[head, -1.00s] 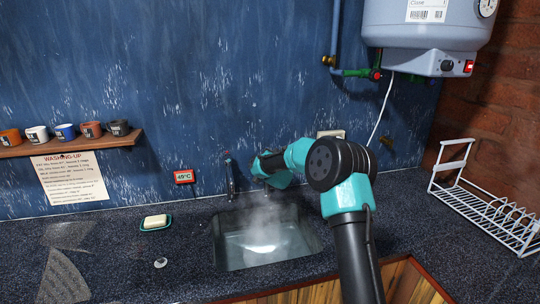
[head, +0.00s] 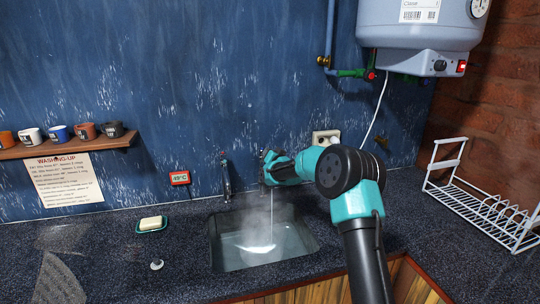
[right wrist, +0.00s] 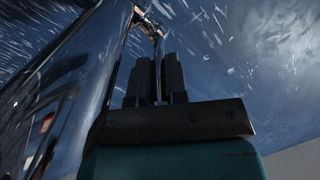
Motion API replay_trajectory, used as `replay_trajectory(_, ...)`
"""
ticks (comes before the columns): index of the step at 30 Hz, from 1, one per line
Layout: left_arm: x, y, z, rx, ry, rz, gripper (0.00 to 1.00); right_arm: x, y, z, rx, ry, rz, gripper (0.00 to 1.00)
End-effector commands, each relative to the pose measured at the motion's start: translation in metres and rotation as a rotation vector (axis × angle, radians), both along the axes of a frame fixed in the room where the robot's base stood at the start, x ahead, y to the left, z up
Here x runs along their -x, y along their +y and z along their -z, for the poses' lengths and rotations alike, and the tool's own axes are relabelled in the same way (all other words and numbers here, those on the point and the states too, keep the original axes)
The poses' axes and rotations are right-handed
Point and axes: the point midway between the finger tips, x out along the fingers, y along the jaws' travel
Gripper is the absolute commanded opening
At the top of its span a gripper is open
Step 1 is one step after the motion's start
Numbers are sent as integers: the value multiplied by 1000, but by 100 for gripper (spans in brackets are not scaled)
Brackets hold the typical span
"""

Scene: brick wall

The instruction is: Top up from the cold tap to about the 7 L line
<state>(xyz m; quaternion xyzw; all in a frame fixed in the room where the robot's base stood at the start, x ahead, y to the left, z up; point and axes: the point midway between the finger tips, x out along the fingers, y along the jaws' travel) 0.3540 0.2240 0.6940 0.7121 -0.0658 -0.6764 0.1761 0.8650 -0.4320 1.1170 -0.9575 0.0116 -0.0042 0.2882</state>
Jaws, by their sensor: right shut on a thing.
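The sink (head: 213,240) is set into the counter and holds steaming water (head: 250,252); I cannot read a litre line. A thin water stream (head: 271,218) falls into it from near my right gripper (head: 266,166). That gripper is shut on a thin metal tap lever (right wrist: 157,48), which shows between the fingers in the right wrist view. A large chrome tap body (right wrist: 65,85) rises beside it there. A dark upright tap part (head: 226,180) stands behind the sink, left of the gripper. My left gripper is out of view.
A red-framed temperature display (head: 180,178) is on the wall; its digits are blurred. A soap dish (head: 152,225) and a plug (head: 157,264) lie left of the sink. A white rack (head: 478,205) stands at right. A water heater (head: 420,25) hangs above.

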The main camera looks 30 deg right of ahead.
Motion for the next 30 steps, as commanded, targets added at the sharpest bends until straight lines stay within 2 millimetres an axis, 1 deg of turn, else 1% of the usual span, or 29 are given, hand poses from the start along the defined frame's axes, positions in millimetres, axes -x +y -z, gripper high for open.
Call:
replay_trajectory(9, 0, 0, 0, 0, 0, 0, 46, 0, -1, -1, 1, -1, -4, 0)
replay_trajectory(10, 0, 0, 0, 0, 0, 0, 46, 0, 0, -1, 1, -1, -4, 15)
replay_trajectory(18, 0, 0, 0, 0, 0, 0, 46, 0, 0, -1, 0, 0, -5, 39)
replay_trajectory(26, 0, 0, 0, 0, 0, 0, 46, 1, 0, 0, 0, 2, -5, 39)
replay_trajectory(30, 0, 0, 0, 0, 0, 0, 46, 6, 0, -1, 0, 1, -4, 39)
